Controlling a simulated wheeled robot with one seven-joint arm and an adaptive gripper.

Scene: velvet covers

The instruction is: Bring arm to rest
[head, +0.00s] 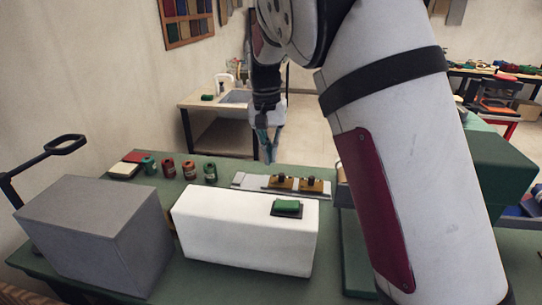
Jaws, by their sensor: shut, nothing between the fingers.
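My gripper (268,150) hangs pointing down in the upper middle of the head view. Its fingers are together with nothing between them. It is above the far edge of the green table (215,277), apart from the things on it. My white arm, with a black band and a dark red panel, fills the right of the view and hides part of the table there.
A grey box (95,235) and a white box (245,232) stand at the front, with a small green block (287,206) on the white one. Several spools (189,170) stand behind. A pale plate (252,181) carries two brass pieces (311,185). A sink bench (225,108) is beyond.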

